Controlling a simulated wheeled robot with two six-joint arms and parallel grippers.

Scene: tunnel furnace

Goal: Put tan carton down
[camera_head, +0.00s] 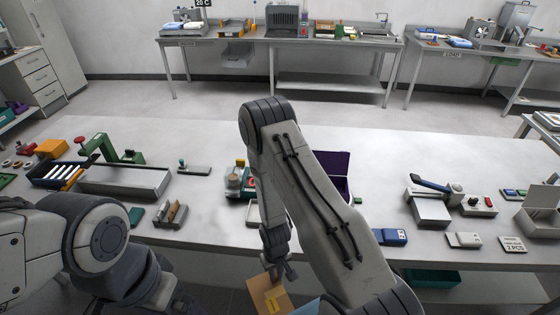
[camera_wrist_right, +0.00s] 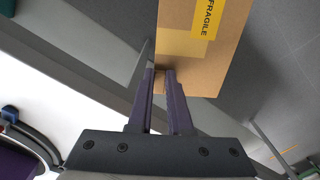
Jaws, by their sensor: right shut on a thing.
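The tan carton (camera_head: 269,294) shows at the bottom of the head view, below the table's front edge. In the right wrist view the carton (camera_wrist_right: 205,50) has a yellow FRAGILE label and a strip of tape. My right gripper (camera_head: 284,272) is shut on the carton's edge; its two fingers (camera_wrist_right: 160,78) meet the near edge in the wrist view. The carton hangs in front of the table, tilted in the picture. Part of it is cut off by the frame. My left arm is at the lower left, and its gripper is not visible.
A green bin (camera_head: 432,278) is under the table.

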